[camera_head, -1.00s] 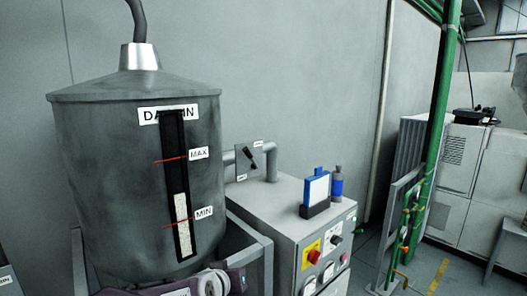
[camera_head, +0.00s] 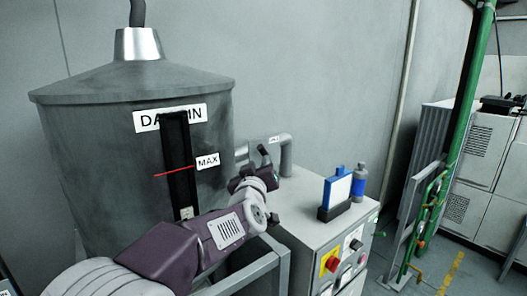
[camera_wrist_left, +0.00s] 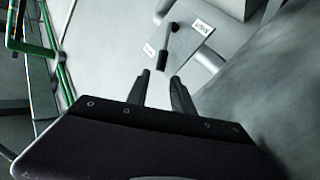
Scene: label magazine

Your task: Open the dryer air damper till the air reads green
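The air damper is a grey plate (camera_wrist_left: 185,50) on the pipe beside the dryer bin, with a black lever (camera_wrist_left: 168,52) and two small white labels too small to read surely. In the head view my left gripper (camera_head: 252,166) is in front of the damper and hides most of it. In the left wrist view the gripper's two fingers (camera_wrist_left: 160,77) are apart, with the lever's handle end just beyond and between the tips. I cannot tell whether they touch it. No clear green air reading shows. My right gripper is not in view.
The dryer bin (camera_head: 95,150), with a MAX label (camera_head: 208,161), stands at left, close to my arm. A grey control cabinet (camera_head: 300,225) with knobs stands to the right, carrying a blue and white box (camera_head: 337,193) and a blue bottle (camera_head: 359,184). Green pipes (camera_head: 470,90) stand further right.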

